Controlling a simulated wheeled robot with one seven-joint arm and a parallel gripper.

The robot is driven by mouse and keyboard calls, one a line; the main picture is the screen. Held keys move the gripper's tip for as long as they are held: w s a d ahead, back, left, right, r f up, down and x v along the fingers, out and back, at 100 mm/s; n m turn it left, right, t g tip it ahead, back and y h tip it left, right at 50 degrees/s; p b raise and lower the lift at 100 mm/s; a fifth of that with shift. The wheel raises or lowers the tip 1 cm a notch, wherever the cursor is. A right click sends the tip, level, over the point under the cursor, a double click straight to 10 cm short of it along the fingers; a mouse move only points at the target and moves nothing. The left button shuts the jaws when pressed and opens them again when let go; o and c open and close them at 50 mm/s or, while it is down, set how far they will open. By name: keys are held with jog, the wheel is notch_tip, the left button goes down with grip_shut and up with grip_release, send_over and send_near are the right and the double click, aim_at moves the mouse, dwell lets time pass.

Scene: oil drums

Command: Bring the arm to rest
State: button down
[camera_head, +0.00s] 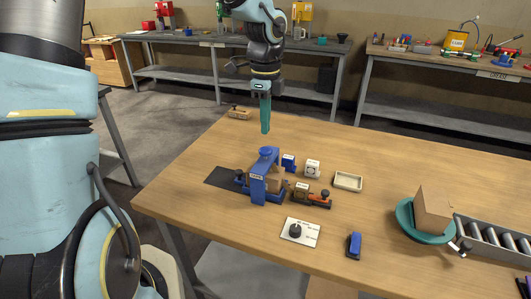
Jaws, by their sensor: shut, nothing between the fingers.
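My gripper (265,128) hangs pointing straight down above the far left part of the wooden table (370,150). Its teal fingers are together and hold nothing. The fingertips are apart from the blue clamp-like device (264,175), which stands in front of the gripper on the table. My upper arm fills the left side of the view. Part of my arm is cut off by the top edge.
A dark mat (221,177), small blue block (289,162), white block (313,168), cream tray (348,181) and white knob plate (300,231) lie around the device. A carton (433,210) sits on a teal turntable (404,218) beside rollers (495,240). The table's far right is clear.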

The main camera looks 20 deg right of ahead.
jog(key=shift+r+p, duration=0.55)
jog(key=shift+r, duration=0.35)
jog(key=shift+f, duration=0.1)
jog(key=s+a+f+n+b, duration=0.2)
jog(key=a+n, duration=1)
jog(key=a, duration=0.3)
jog(key=s+a+f+n+t+b, duration=0.1)
jog(key=s+a+f+n+b, duration=0.1)
jog(key=a+n, duration=1.1)
jog(key=shift+a+n+t, duration=0.3)
jog(key=shift+a, duration=0.8)
